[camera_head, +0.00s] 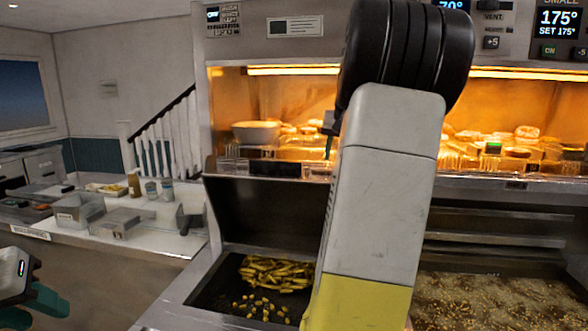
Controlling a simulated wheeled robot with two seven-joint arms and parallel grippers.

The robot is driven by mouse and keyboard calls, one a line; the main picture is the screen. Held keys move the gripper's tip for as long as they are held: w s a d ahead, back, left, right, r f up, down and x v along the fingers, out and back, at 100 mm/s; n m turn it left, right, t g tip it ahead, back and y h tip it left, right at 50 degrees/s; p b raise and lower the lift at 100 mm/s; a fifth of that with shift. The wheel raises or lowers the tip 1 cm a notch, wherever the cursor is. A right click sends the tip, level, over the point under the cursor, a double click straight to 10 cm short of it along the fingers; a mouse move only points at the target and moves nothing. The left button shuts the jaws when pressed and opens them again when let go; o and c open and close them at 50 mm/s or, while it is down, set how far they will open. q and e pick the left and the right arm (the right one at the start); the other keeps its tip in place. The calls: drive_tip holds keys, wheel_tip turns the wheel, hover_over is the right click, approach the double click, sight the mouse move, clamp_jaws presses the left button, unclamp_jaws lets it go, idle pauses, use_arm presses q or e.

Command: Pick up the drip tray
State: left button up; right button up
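I cannot make out a drip tray for certain in the head view. My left gripper (36,304) is at the lower left edge, with dark green fingers partly cut off by the frame. It is in front of the left counter, and I see nothing clearly held in it. One of my arms, grey with a black joint and a yellow band, rises through the middle and hides part of the fryer and heated shelf. A small dark and green piece beside this arm may be part of my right gripper, but too little shows to be sure.
A basin with fries (272,272) is left of my arm; a vat of bubbling oil (500,300) is at the right. Above is a lit warming shelf with food and a bowl (256,132). A left counter (100,235) carries metal containers (80,210).

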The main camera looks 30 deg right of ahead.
drive_tip(key=shift+w+d+f, duration=0.7)
drive_tip(key=shift+w+d, duration=0.3)
drive_tip(key=shift+w, duration=1.3)
drive_tip(key=shift+w+d+f, duration=0.7)
drive_tip(key=shift+w+d, duration=0.25)
drive_tip(key=shift+w, duration=1.3)
drive_tip(key=shift+w+d+f, duration=0.7)
drive_tip(key=shift+w+d, duration=0.3)
drive_tip(key=shift+w, duration=1.3)
clamp_jaws()
drive_tip(key=shift+a+f, duration=0.1)
drive_tip(key=shift+f, duration=0.05)
